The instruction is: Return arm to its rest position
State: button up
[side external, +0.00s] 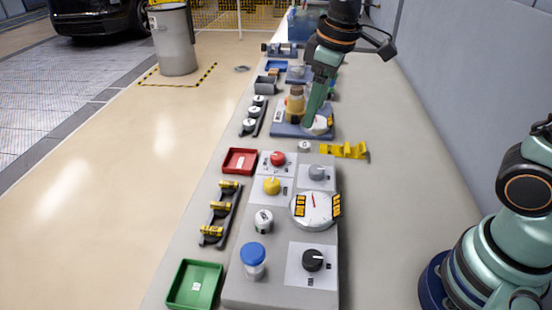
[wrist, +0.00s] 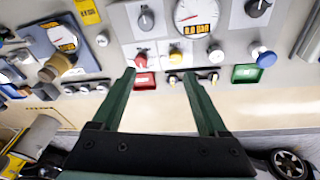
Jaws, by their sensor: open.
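In the side external view my gripper (side external: 313,112) is at the upper middle of the bench, with its teal fingers pointing down in front of a blue board (side external: 290,130). A brass-coloured fitting (side external: 295,104) and a white gauge stand on that board, and the fingers partly cover the gauge. Whether the fingers touch anything there cannot be told. In the wrist view the gripper (wrist: 159,73) has its two fingers well apart, with nothing held between them. A grey panel with a gauge (wrist: 192,14) reading 0.0 BAR shows beyond the fingertips.
The bench's right side is mostly clear beside the wall (side external: 460,90).

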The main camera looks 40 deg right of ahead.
jog(key=s+d+m+t, duration=0.3)
jog(key=s+d+m, duration=0.3)
jog(key=s, duration=0.3)
jog(key=shift+d+r, duration=0.4)
jog(key=shift+r, duration=0.05)
